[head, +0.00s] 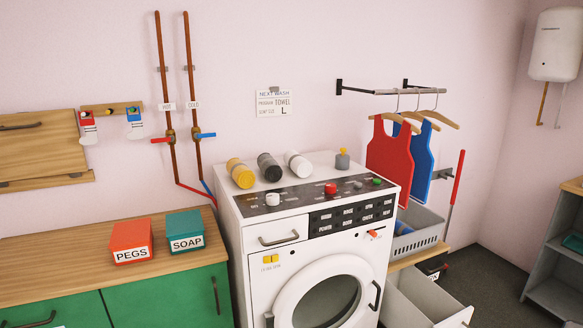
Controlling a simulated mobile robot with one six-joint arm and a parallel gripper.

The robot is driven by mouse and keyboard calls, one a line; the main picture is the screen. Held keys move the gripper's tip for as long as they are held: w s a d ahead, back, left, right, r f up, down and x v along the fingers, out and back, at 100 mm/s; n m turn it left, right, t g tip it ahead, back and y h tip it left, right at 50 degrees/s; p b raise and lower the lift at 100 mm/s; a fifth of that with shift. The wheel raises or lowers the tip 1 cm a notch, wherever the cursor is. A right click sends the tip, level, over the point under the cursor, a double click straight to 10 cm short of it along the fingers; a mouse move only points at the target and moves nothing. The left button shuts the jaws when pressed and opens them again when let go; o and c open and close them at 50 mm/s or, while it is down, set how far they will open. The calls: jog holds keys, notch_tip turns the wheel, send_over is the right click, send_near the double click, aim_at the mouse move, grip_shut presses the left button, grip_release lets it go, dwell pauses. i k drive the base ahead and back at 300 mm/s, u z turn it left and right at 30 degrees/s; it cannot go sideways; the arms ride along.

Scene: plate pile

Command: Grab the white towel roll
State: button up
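The white towel roll (298,164) lies on top of the washing machine (247,252), toward the back. It is the rightmost of three rolls and lies tilted in the picture, its near end toward the lower right. A black roll (270,167) lies just to its left, and a yellow roll (240,173) lies left of that. Narrow gaps show between the rolls. Nothing covers the white roll. My gripper is not in view.
Knobs, including a white one (272,199) and a red one (330,189), stand on the panel before the rolls. A grey bottle-like item (342,160) stands to the right. Vertical pipes (193,90) rise behind left; hung garments (388,147) are at right.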

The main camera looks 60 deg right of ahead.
aim_at(302, 168)
jog(key=z, duration=0.05)
jog(key=i, duration=0.95)
jog(key=u, duration=0.15)
